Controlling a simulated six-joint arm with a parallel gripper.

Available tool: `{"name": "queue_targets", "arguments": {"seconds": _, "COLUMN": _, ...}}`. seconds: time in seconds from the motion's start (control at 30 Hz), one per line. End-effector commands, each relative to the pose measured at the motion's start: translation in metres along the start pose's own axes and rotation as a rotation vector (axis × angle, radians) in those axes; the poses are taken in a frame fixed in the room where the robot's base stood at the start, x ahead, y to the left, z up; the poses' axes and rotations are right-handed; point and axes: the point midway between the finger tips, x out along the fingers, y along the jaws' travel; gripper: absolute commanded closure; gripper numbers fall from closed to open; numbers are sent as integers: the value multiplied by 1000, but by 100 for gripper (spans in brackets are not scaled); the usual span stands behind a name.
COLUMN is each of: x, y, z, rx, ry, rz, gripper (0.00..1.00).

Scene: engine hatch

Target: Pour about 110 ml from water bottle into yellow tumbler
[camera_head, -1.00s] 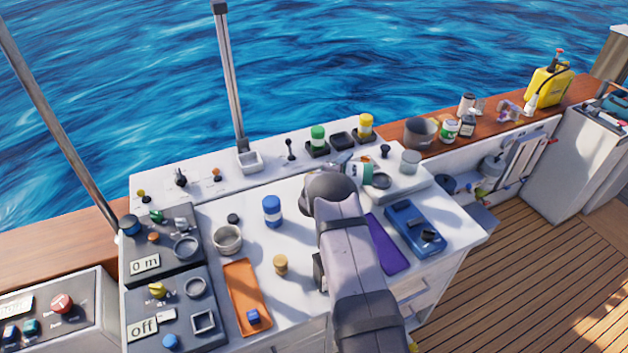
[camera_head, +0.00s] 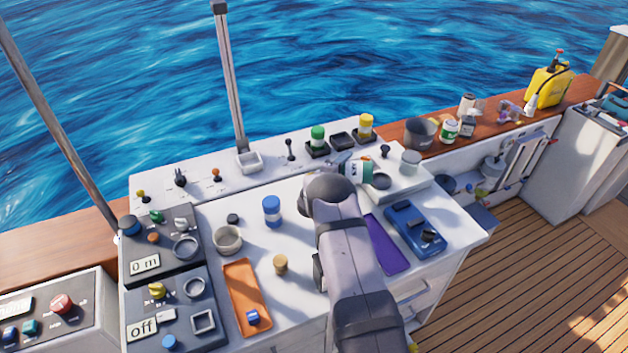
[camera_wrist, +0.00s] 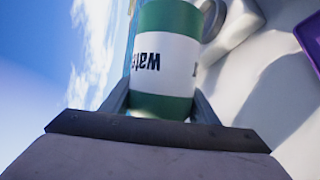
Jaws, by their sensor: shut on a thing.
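The water bottle (camera_head: 358,171) has a white label band between green bands, and part of its lettering shows in the wrist view (camera_wrist: 165,62). My gripper (camera_wrist: 160,100) is shut on it, a finger on each side. In the head view the bottle is tipped well over, near the white raised tray at the counter's right. Its mouth is hidden, and I see no water stream. A yellow-topped jar (camera_head: 366,126) stands behind the bottle.
A grey cup (camera_head: 411,162) stands on the white tray (camera_head: 408,186), right of the bottle. A blue device (camera_head: 414,227) and purple mat (camera_head: 384,244) lie in front. A blue-and-white jar (camera_head: 272,211) and orange tray (camera_head: 246,298) are left of my arm.

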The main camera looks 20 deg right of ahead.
Motion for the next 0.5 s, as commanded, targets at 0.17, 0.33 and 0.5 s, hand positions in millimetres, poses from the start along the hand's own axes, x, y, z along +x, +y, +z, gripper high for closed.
{"name": "queue_targets", "arguments": {"seconds": 0.17, "x": 0, "y": 2, "z": 0, "rx": -8, "ry": -3, "rz": 7, "gripper": 78}}
{"name": "queue_targets", "arguments": {"seconds": 0.33, "x": 0, "y": 3, "z": 0, "rx": -16, "ry": -5, "rz": 10, "gripper": 78}}
{"name": "queue_targets", "arguments": {"seconds": 0.5, "x": -1, "y": 4, "z": 0, "rx": -25, "ry": -7, "rz": 13, "gripper": 78}}
